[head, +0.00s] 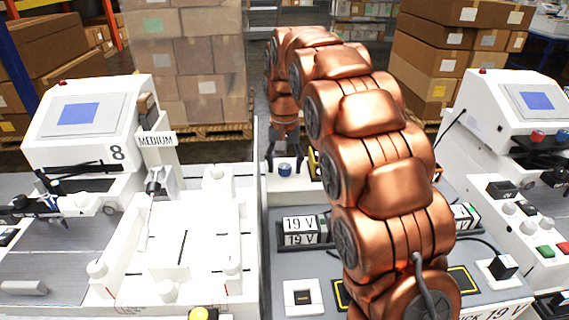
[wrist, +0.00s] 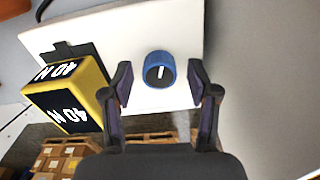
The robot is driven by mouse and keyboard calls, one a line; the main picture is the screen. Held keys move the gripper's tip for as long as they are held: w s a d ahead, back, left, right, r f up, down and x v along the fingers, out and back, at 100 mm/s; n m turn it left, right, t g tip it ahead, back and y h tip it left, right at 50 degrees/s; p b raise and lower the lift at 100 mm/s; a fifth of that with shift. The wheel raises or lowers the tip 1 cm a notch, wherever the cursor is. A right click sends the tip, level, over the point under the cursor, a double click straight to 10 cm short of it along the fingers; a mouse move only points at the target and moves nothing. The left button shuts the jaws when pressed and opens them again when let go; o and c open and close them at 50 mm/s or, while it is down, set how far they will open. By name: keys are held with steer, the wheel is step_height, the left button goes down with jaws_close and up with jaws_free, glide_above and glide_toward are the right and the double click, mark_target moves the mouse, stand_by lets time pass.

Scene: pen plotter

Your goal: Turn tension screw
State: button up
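The tension screw looks to be the blue round knob (wrist: 160,69) with a white mark on its dark face, on a white plate (wrist: 110,35). In the head view the blue knob (head: 285,169) shows at the far end of my copper-coloured arm. My gripper (wrist: 160,84) is open, with one finger on each side of the knob and a gap to both. In the head view my gripper (head: 285,158) is above the knob, partly hidden by its own wrist. A yellow and black block marked "40 N" (wrist: 68,97) is left of the knob in the wrist view.
A white machine marked "MEDIUM" and "8" (head: 85,125) stands at left, another white machine (head: 510,110) at right. Stacked boxes (head: 190,70) stand behind. The 40 N block is close to my gripper's left finger.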

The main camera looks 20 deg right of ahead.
mark_target(285, 167)
steer(key=shift+r, duration=3.7)
steer(key=shift+s, duration=0.1)
steer(key=shift+s+r, duration=0.1)
steer(key=shift+s, duration=0.2)
steer(key=s+f+n, duration=0.1)
steer(key=s+f, duration=0.2)
steer(key=s, duration=1)
steer(key=s+f+n+g+p, duration=0.1)
steer(key=s+f, duration=0.3)
steer(key=s, duration=0.9)
steer(key=s+f+n+p, duration=0.1)
steer(key=s+f, duration=0.2)
steer(key=s, duration=1)
steer(key=shift+s+f+n+g, duration=0.2)
steer(key=shift+f+n+g, duration=0.1)
steer(key=shift+g, duration=0.1)
